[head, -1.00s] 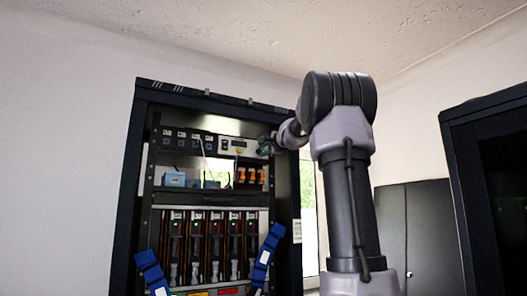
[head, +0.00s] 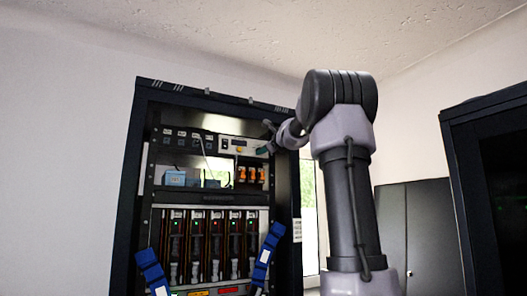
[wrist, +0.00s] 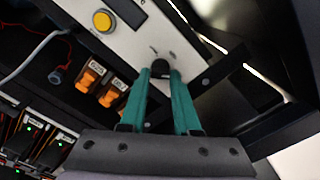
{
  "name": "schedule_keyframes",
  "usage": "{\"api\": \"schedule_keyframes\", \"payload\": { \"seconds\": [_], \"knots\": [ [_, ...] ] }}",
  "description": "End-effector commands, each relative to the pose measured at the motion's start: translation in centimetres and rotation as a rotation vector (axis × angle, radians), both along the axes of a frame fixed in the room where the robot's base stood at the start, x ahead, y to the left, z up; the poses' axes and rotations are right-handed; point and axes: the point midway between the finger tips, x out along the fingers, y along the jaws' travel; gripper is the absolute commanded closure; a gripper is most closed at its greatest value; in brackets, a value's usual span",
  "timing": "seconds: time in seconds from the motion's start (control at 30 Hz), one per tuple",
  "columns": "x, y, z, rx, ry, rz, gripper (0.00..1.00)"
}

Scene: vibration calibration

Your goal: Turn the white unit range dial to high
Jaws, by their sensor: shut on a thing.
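The white unit (head: 232,144) sits at the upper right of the rack. It also shows in the wrist view as a white panel (wrist: 135,42). Its black round range dial (wrist: 160,68) is at the centre of the wrist view, between the fingertips. My gripper (wrist: 160,74) has two teal fingers, shut on the dial from either side. In the head view my gripper (head: 264,149) is small at the unit's right end and hides the dial. Small marks show on the panel by the dial, too small to read.
A yellow button (wrist: 103,20) is on the white panel. Orange connectors (wrist: 90,78) sit below it on the dark rack. The dark rack frame (head: 287,200) stands close to my wrist. A second dark cabinet (head: 460,180) is at the right.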

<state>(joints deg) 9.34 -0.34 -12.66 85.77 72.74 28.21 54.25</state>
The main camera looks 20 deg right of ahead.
Motion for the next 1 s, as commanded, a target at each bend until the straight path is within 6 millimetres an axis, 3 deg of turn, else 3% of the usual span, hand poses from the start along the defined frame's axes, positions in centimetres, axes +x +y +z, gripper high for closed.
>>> {"api": "schedule_keyframes", "payload": {
  "seconds": [0.4, 0.9, 0.93, 1.0],
  "knots": [
    [0.04, -0.02, -0.33, 0.166, 0.011, -0.002, 1.0],
    [0.06, -0.01, -0.36, 0.184, 0.011, -0.002, 1.0],
    [0.06, -0.01, -0.36, 0.184, 0.012, -0.001, 0.66],
    [0.06, -0.01, -0.34, 0.183, 0.011, -0.002, 0.4]
  ]
}}
